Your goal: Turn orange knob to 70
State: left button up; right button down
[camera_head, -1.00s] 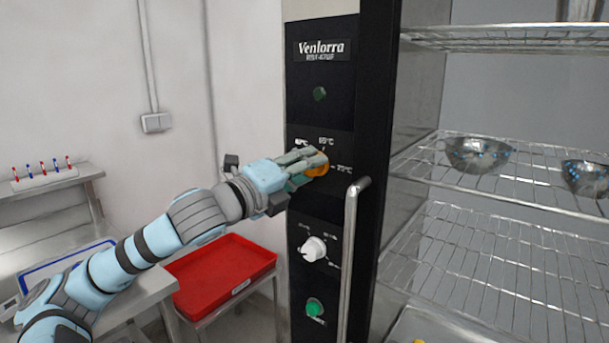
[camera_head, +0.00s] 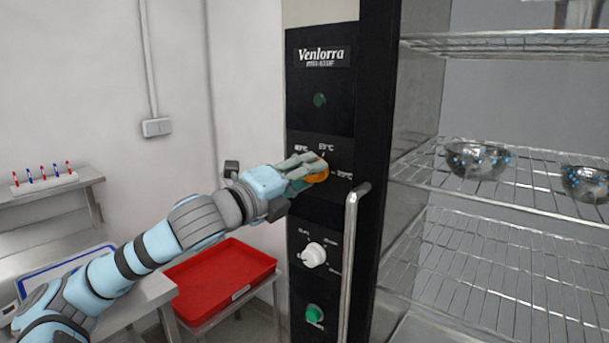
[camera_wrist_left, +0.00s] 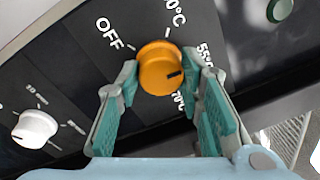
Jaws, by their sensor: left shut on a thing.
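The orange knob (camera_head: 319,176) is on the black control panel (camera_head: 320,215) of the Venlorra cabinet, partly hidden by my left gripper (camera_head: 321,167). In the left wrist view the knob (camera_wrist_left: 160,62) sits between the two teal fingers of the left gripper (camera_wrist_left: 162,78), which is shut on its sides. The knob's dark mark points between the 55°C label (camera_wrist_left: 206,62) and the 70°C label (camera_wrist_left: 178,98). OFF is at the knob's upper left in that view. My right gripper is not in view.
Below are a white knob (camera_head: 313,255) and a green button (camera_head: 314,314). A vertical metal handle (camera_head: 350,260) stands close at the right. Wire racks with metal bowls (camera_head: 478,158) lie beyond. A red tray (camera_head: 222,275) and a tube rack (camera_head: 45,180) are at left.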

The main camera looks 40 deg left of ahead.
pick_arm(q)
jog(key=shift+r, duration=0.1)
jog(key=o, duration=1.2)
jog(key=shift+a, duration=0.1)
jog(key=shift+c, duration=0.2)
